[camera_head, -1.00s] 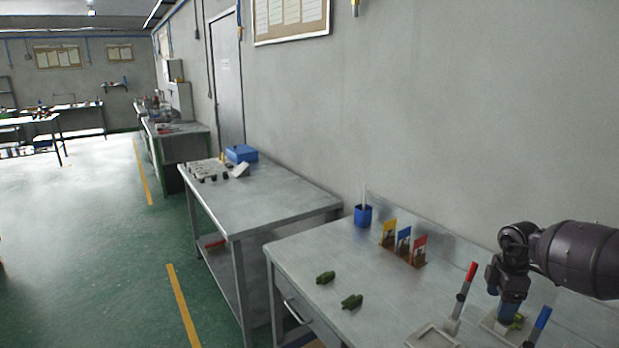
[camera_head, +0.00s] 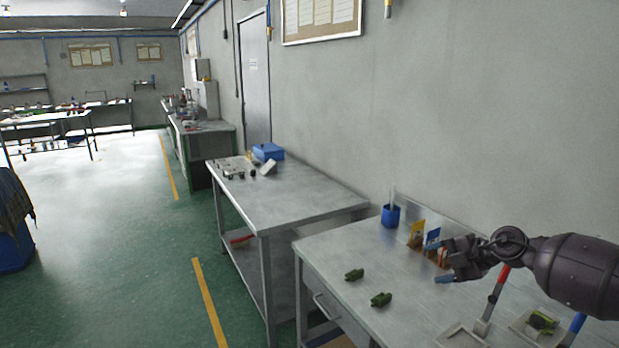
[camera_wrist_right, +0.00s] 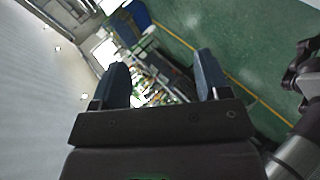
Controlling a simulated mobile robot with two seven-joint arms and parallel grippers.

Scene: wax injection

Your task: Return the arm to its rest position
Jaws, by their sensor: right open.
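My right gripper (camera_head: 447,279) reaches in from the right in the head view, above the near workbench (camera_head: 338,252). In the right wrist view its two blue-grey fingers (camera_wrist_right: 164,80) stand apart with nothing between them. A green part (camera_head: 542,321) sits on a pale tray (camera_head: 523,330) at the lower right, below my arm and apart from the gripper. Two more green parts, one (camera_head: 354,274) and another (camera_head: 381,299), lie on the bench to the left of the gripper. My left gripper does not show.
A red-handled tool (camera_head: 497,285) and a blue-handled one (camera_head: 577,324) stand up near my right arm. Coloured cards, one yellow (camera_head: 416,235), and a blue cup (camera_head: 390,216) stand at the bench's back by the wall. Another table (camera_head: 300,197) lies beyond; green floor is open at left.

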